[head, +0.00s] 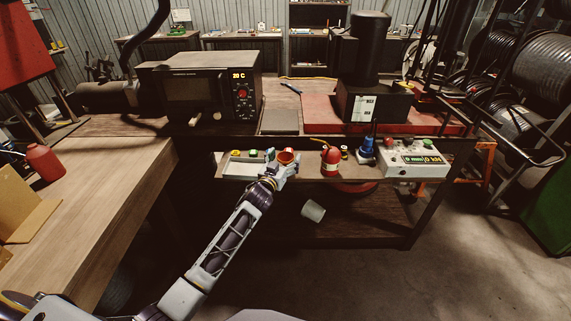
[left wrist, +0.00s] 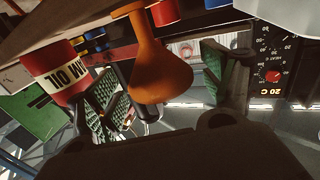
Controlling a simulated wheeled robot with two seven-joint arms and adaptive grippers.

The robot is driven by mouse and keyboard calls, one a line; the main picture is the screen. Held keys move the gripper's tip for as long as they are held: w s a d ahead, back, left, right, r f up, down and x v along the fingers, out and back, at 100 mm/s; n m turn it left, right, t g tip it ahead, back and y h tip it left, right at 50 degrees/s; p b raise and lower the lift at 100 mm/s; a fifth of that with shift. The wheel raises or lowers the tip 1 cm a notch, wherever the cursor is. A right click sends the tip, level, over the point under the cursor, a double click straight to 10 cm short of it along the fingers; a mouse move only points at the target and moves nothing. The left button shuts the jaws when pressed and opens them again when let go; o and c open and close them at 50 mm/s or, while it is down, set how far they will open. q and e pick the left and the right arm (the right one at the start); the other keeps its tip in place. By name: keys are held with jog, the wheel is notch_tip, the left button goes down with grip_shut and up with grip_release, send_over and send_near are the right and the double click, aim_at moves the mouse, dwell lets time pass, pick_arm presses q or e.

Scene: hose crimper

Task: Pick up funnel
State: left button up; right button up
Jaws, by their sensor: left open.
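The orange funnel (head: 287,156) sits on the narrow shelf at the front of the workbench, wide mouth up. My left gripper (head: 279,172) is right at it, partly covering its lower part. In the left wrist view, which is upside down, the funnel (left wrist: 157,72) shows between the two spread finger pads. My left gripper (left wrist: 168,84) is open, with a visible gap beside the right-hand pad; whether the left-hand pad touches the funnel I cannot tell. My right gripper is not in view.
A red oil can (head: 330,158), a blue item (head: 366,149) and a control box (head: 412,158) stand right of the funnel.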

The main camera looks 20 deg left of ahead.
pick_arm(q)
jog(key=shift+w, duration=0.1)
dwell(0.4)
jog(key=c, duration=1.1)
